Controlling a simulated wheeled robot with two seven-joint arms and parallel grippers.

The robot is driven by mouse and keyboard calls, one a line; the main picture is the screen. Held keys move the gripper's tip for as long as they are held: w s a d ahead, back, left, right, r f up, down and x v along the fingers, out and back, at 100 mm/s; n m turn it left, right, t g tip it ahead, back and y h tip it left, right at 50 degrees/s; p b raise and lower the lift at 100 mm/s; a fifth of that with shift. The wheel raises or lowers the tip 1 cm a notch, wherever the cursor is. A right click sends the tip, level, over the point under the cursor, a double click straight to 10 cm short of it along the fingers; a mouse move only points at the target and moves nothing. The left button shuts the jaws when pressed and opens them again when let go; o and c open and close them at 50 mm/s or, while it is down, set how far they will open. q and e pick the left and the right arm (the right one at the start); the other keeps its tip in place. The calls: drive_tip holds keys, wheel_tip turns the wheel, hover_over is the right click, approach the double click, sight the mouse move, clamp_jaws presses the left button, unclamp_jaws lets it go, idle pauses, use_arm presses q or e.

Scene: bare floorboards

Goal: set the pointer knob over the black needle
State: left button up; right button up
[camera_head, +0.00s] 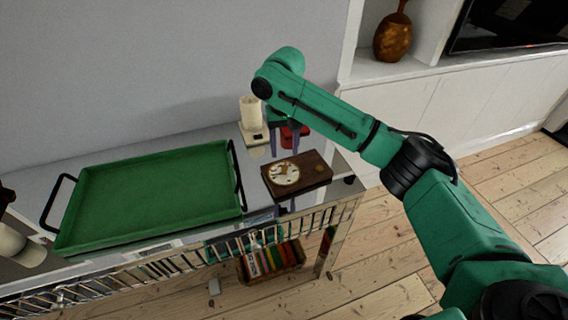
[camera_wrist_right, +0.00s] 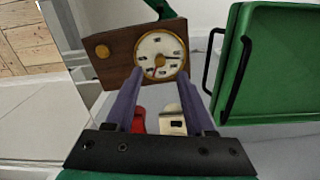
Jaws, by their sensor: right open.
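A dark wooden instrument box (camera_head: 315,175) lies on the shelf top with a round cream dial (camera_head: 283,173) on its face. The dial (camera_wrist_right: 160,56) shows larger in the right wrist view, with dark marks and a dark needle near its middle; which way each hand points is too small to tell.
A green tray (camera_head: 150,192) with black handles lies left of the box. A cream candle-like object (camera_head: 251,112) and a red object (camera_head: 293,137) stand behind the box. Books (camera_head: 265,260) sit below the shelf's metal railing.

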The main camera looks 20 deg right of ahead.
sight(284, 167)
drive_tip(key=f, duration=0.6)
drive_tip(key=shift+w, duration=0.25)
use_arm(q)
drive_tip(key=shift+w+r, duration=0.2)
drive_tip(key=shift+w, duration=0.4)
use_arm(e)
drive_tip(key=shift+s+f, duration=0.1)
drive_tip(key=shift+f, duration=0.35)
use_arm(q)
drive_tip(key=shift+d, duration=0.1)
use_arm(e)
clamp_jaws()
use_arm(q)
drive_tip(key=shift+r, duration=0.1)
